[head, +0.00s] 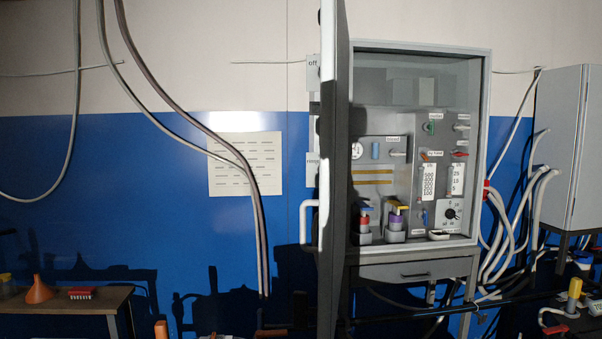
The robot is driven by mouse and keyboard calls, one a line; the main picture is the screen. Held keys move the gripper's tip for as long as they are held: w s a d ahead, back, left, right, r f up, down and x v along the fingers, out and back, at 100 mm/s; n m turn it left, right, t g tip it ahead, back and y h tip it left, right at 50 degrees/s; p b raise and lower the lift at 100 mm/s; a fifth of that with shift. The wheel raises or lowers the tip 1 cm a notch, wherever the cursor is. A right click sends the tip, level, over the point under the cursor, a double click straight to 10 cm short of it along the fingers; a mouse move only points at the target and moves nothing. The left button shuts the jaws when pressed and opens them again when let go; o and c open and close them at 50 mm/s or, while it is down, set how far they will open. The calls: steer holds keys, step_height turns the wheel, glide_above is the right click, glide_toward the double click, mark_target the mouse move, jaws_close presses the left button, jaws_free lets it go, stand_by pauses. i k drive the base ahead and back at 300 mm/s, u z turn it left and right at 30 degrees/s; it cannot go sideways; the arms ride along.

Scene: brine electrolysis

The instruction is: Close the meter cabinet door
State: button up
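The meter cabinet (482,150) stands right of centre with its front open. Its door (333,200) stands swung out at the left side, seen nearly edge-on as a tall dark panel. A white bar handle (306,222) sticks out on the left of the door. Inside the cabinet are a grey panel with gauges and switches, white scales (427,181), a dial (451,214) and several small coloured fittings low down. My gripper is not in this view.
A drawer (408,271) sits under the cabinet. A grey box (566,145) and white hoses (522,210) are at the right. A low table at the left (60,302) holds an orange funnel (38,290) and a red block (80,293). Cables hang on the wall left of the door.

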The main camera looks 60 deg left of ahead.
mark_target(332, 15)
steer(key=z, duration=0.15)
steer(key=k, duration=0.85)
steer(key=u, duration=1.8)
steer(key=i, duration=1)
steer(key=k, duration=0.15)
steer(key=u, duration=0.2)
